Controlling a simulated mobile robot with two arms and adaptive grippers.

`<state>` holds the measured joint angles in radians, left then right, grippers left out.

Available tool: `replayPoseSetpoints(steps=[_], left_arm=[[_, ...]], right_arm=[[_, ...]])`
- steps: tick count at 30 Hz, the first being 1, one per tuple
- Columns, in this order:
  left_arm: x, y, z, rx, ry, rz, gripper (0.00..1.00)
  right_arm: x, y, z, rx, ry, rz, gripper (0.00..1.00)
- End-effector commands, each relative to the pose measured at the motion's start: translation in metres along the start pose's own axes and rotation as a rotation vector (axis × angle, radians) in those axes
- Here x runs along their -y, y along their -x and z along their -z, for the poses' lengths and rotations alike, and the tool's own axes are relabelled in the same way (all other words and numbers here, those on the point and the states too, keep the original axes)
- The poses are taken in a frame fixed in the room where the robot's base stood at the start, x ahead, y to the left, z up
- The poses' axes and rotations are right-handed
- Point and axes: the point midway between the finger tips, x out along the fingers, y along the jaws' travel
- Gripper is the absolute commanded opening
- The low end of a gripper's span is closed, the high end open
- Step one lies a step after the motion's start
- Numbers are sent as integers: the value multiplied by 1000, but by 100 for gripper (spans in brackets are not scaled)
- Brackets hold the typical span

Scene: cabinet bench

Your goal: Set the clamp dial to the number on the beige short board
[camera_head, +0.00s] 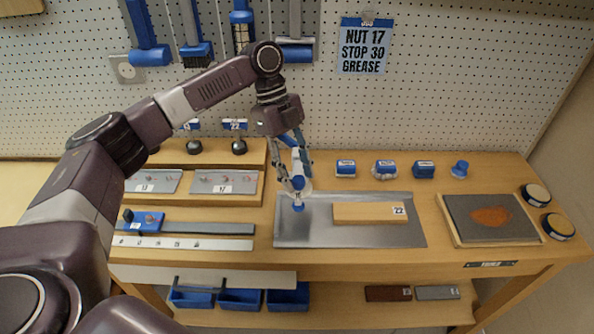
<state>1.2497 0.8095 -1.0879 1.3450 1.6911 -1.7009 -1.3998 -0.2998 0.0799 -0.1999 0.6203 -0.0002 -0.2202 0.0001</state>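A beige short board (365,214) lies on the metal tray (350,238), and its label reads 22. My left gripper (298,182) points down at the tray's back left, left of the board. A blue and white upright part, likely the clamp (298,207), stands there between or just behind the fingers. Its blue foot shows below them, but its dial reading cannot be made out. Whether the fingers touch it cannot be told. My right gripper is not in view.
A blue sliding stop (146,221) sits on a ruled rail at left. Two black knobs (239,147) stand behind it under small signs. Several blue blocks (384,168) line the back. A dark plate (491,218) lies right. A wall sign (364,46) reads NUT 17, STOP 30, GREASE.

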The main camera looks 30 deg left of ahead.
Motion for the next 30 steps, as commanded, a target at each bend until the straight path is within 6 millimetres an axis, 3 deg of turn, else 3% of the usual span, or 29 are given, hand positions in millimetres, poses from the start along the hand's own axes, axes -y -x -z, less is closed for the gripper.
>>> replayPoseSetpoints(steps=[6, 17, 30], left_arm=[[0, 0, 0, 0, 0, 1, 38], [0, 0, 0, 0, 0, 1, 0], [-1, 4, 2, -2, 94, 39, 0]], right_arm=[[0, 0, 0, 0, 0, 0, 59], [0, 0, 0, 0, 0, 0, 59], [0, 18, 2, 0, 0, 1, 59]])
